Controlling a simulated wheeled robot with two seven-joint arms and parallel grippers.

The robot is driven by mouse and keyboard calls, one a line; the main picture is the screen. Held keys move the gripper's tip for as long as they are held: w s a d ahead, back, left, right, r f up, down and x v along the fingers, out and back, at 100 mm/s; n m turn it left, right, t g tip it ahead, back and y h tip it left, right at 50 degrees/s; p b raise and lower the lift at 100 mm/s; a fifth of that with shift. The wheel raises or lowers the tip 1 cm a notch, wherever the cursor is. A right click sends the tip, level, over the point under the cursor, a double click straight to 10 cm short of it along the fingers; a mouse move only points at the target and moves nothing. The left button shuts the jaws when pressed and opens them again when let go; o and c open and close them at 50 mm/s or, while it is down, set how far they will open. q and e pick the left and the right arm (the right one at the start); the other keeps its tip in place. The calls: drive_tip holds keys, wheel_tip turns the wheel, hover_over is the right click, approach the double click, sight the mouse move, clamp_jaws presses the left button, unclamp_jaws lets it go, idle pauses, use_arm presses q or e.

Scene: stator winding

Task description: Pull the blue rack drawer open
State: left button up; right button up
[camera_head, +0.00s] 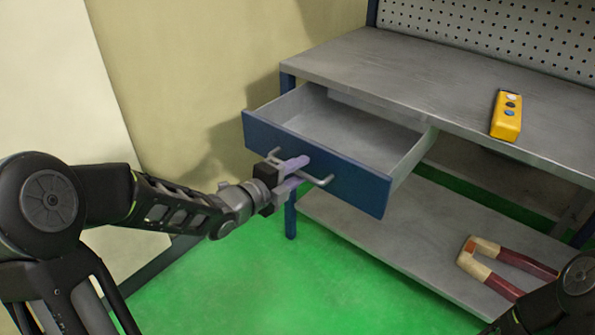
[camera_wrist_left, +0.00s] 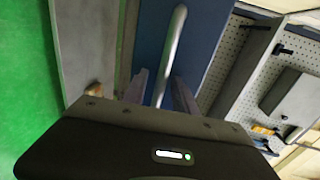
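The blue-fronted rack drawer (camera_head: 345,178) is pulled out from under the grey rack top, and its empty grey inside shows. A light metal bar handle (camera_head: 318,181) is on its front; it also shows in the left wrist view (camera_wrist_left: 174,45). My left gripper (camera_head: 296,174) is at the handle, with one purple finger above the bar and one below. In the left wrist view, the bar runs between the two fingers (camera_wrist_left: 160,92) with gaps beside it, so the gripper looks open around it. My right gripper is out of view; only part of that arm shows at lower right.
A yellow control box (camera_head: 507,116) lies on the rack top (camera_head: 420,85). A red and cream U-shaped piece (camera_head: 485,258) lies on the lower shelf (camera_head: 385,238). A pegboard (camera_head: 500,28) stands behind. The green floor (camera_head: 270,290) before the drawer is clear.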

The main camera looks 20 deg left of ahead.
use_arm(q)
drive_tip(key=shift+s, duration=0.1)
drive_tip(key=v, duration=0.7)
drive_tip(key=shift+s+p, duration=0.3)
drive_tip(key=shift+p, duration=0.15)
drive_tip(key=shift+a, duration=0.1)
